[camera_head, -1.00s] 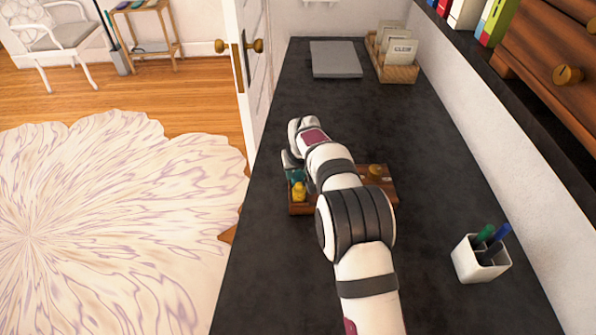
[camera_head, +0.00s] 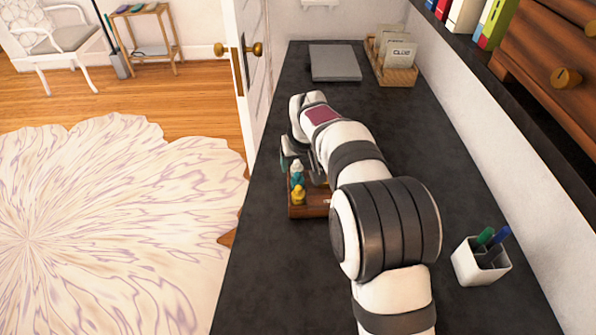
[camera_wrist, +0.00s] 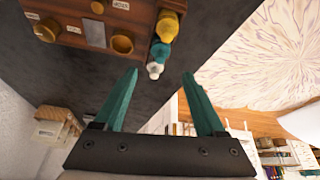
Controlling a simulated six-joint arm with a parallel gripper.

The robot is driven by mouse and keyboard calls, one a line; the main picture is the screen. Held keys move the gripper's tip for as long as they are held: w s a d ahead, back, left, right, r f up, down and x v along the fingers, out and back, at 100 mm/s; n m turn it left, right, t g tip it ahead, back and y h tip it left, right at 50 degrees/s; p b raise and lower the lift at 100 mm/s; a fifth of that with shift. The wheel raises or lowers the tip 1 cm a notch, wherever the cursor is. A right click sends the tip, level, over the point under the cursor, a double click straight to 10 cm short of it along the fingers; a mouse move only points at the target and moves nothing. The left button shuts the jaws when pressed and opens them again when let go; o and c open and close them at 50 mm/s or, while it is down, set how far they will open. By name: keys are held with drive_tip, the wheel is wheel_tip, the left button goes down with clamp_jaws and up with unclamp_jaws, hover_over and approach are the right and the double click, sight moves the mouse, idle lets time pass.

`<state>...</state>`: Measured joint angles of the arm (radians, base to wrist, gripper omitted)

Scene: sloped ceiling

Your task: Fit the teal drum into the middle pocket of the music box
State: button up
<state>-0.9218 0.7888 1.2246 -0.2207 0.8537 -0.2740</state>
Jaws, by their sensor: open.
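The music box is a brown wooden box (camera_head: 310,207), partly hidden by my arm in the head view. It also shows at the top of the wrist view (camera_wrist: 75,36). The teal drum (camera_head: 298,182) is in a row at the box's left end, between a yellow piece (camera_head: 299,196) and a white piece (camera_head: 297,167). The wrist view shows the same row, with the teal drum (camera_wrist: 160,51) in the middle. I cannot tell how deep it sits in the pocket. My gripper (camera_wrist: 159,76) is open and empty, its fingers apart from the row.
Round gold-brown parts (camera_wrist: 122,44) and a metal plate (camera_wrist: 95,34) are on the box. A pen holder (camera_head: 478,264) stands at the right. A grey slab (camera_head: 335,62) and a card rack (camera_head: 393,70) lie at the back. The dark counter is mostly clear.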

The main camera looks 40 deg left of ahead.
drive_tip(key=s+d+r+m+h, duration=0.1)
drive_tip(key=d+r+m, duration=0.3)
drive_tip(key=d, duration=0.8)
drive_tip(key=d+r+m+h, duration=0.1)
drive_tip(key=d+r+m, duration=0.35)
drive_tip(key=d, duration=0.85)
drive_tip(key=s+d+f+m+g, duration=0.1)
drive_tip(key=s+d+m+g, duration=0.2)
drive_tip(key=s+d+m, duration=0.5)
drive_tip(key=s+d, duration=1)
drive_tip(key=s, duration=0.3)
drive_tip(key=shift+s+d+f, duration=0.15)
drive_tip(key=shift+s+f, duration=0.15)
drive_tip(key=shift+f, duration=0.05)
